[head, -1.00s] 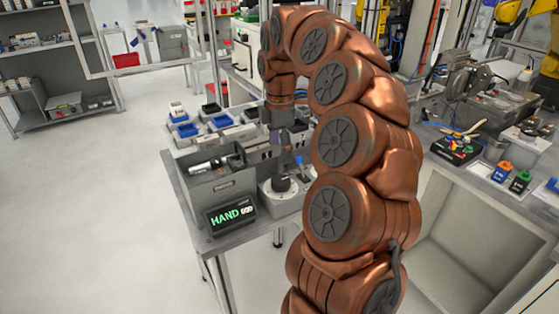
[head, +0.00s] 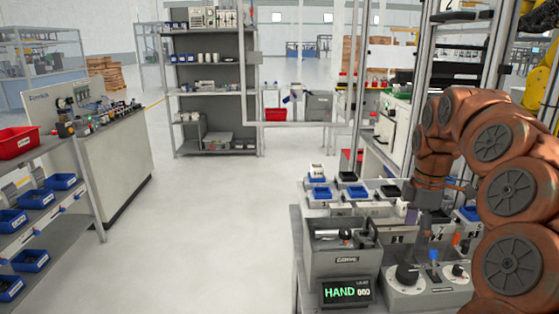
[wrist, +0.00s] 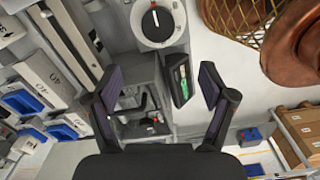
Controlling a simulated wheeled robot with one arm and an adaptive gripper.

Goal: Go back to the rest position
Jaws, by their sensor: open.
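My copper-coloured arm shows at the right of the head view, bent over the workbench. My gripper (wrist: 160,90) is open in the wrist view, with its two dark fingers spread apart and nothing between the tips that it holds. In the head view the gripper is small and mostly hidden by the arm, above the bench. In the wrist view a grey bin (wrist: 140,110) and a white dial unit (wrist: 158,22) lie beyond the fingers. A display reading HAND (head: 346,292) stands at the bench's front corner.
The grey bin (head: 343,262) holds loose parts. Blue and black trays (head: 321,193) stand behind it. A shelf rack (head: 208,75) is at the back, and a bench with blue bins (head: 40,198) is at the left. Open floor (head: 205,220) lies between.

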